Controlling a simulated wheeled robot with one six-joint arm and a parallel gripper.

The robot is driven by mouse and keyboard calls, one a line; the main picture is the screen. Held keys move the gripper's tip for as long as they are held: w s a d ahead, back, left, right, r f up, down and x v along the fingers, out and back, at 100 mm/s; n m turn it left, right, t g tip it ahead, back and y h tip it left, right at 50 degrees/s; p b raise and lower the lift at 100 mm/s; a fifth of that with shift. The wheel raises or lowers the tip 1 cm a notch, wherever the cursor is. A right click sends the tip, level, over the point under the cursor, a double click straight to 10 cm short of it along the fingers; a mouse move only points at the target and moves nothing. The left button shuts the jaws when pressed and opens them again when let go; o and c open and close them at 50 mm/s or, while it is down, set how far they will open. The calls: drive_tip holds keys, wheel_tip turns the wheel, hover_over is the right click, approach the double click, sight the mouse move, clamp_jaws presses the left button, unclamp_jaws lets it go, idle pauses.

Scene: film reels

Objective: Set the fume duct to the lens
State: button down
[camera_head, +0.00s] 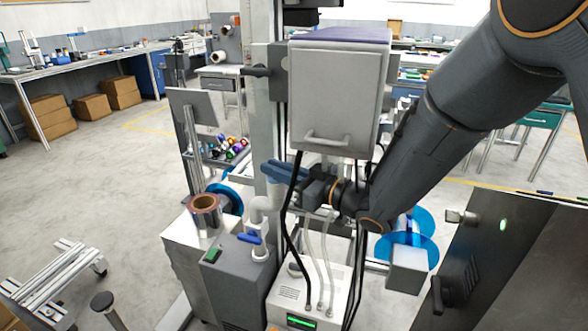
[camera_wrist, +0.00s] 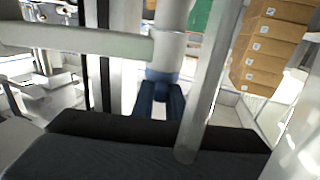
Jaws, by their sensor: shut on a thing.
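My gripper (camera_head: 278,172), with blue fingers, reaches left beneath the white box-shaped housing (camera_head: 335,92) in the head view. In the wrist view my gripper (camera_wrist: 161,100) is shut on a blue collar (camera_wrist: 161,75) on a white tube (camera_wrist: 168,48), which appears to be the fume duct. In the head view, white bent piping (camera_head: 262,207) stands just below and left of the fingers. The gripper partly hides where it meets them. I cannot make out the lens in either view.
Dark hoses hang from the housing close to my gripper. Blue reels (camera_head: 408,240) are at right, beside a dark cabinet (camera_head: 515,240). Open floor lies left.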

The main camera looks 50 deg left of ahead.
drive_tip(key=shift+r, duration=0.15)
drive_tip(key=c, duration=1.8)
unclamp_jaws()
drive_tip(key=shift+o, duration=0.2)
drive_tip(key=w+d+b, duration=0.1)
drive_tip(key=d, duration=0.6)
drive_tip(key=shift+w+d+b, duration=0.2)
drive_tip(key=shift+d+b, duration=0.1)
drive_tip(key=shift+b, duration=0.05)
